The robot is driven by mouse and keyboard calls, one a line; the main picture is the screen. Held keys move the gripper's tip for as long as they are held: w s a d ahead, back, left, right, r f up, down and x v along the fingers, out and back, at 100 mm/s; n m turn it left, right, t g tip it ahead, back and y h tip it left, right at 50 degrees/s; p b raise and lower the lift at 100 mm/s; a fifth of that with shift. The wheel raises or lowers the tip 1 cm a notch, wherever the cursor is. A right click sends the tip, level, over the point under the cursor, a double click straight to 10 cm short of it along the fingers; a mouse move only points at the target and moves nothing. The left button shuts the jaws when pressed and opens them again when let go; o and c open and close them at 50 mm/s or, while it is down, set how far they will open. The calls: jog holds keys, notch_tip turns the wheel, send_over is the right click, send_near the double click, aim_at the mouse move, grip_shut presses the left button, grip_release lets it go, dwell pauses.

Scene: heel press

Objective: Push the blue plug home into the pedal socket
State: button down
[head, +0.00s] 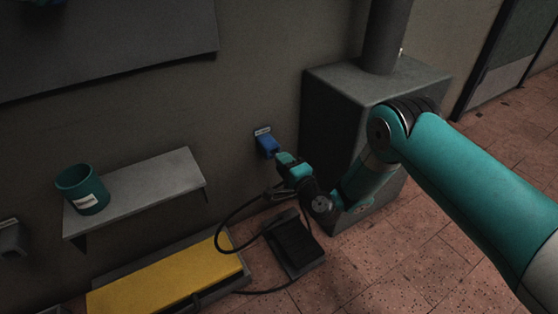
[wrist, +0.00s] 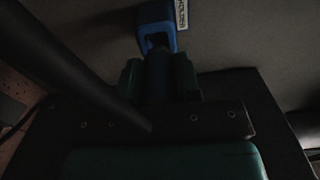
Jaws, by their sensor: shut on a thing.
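A bright blue block (head: 266,143) is fixed on the wall below a small white label; its front opening faces me in the wrist view (wrist: 157,30). My gripper (head: 284,159) is shut on a dark blue plug (wrist: 157,75), held between its two green fingers. The plug points at the block's opening; its tip is at or just inside the mouth, and the picture is too dark to tell how deep. A black foot pedal (head: 294,246) lies on the floor below, with a black cable (head: 222,228) looping near my gripper.
A grey cabinet (head: 335,110) with a duct stands right of the block. A shelf (head: 150,190) with a green pot (head: 83,188) is on the wall at left. A yellow-topped platform (head: 165,278) lies below. In the wrist view a dark thick bar (wrist: 70,60) crosses the left side.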

jog(key=shift+v, duration=1.35)
